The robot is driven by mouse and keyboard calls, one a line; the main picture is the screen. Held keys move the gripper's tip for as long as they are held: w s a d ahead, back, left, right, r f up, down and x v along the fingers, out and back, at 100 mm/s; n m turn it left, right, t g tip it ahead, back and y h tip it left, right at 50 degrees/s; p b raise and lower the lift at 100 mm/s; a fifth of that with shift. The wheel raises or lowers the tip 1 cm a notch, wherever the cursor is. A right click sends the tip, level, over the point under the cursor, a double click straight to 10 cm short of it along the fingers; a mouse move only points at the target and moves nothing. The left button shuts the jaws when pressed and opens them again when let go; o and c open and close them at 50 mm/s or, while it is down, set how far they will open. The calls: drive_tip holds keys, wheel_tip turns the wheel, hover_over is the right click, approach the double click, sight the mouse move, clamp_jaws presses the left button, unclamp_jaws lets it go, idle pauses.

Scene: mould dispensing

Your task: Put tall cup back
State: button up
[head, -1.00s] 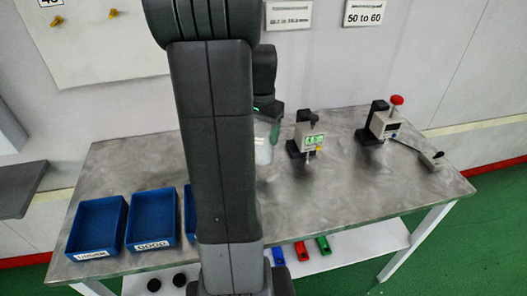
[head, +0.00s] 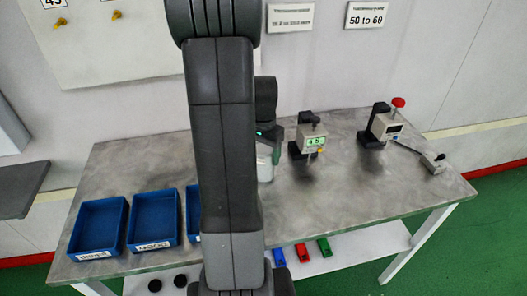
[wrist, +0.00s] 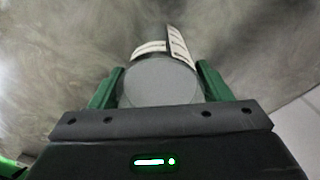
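The tall cup (head: 265,168) is a pale grey, translucent cylinder. In the head view it hangs below or stands under my gripper (head: 268,138), over the middle of the metal table, partly hidden by my arm. In the wrist view my gripper's green fingers (wrist: 160,85) lie on both sides of the cup (wrist: 160,82), close against it. The cup's round top faces the camera, and white labels show behind it. My gripper is shut on the cup. I cannot tell whether the cup's base touches the table.
A small device with a green display (head: 309,142) stands close to the right of the cup. A device with a red knob (head: 388,125) is farther right. Blue trays (head: 152,243) line the table's front left. The table's (head: 350,195) front right is clear.

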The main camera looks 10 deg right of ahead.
drive_tip(key=shift+o, duration=1.4)
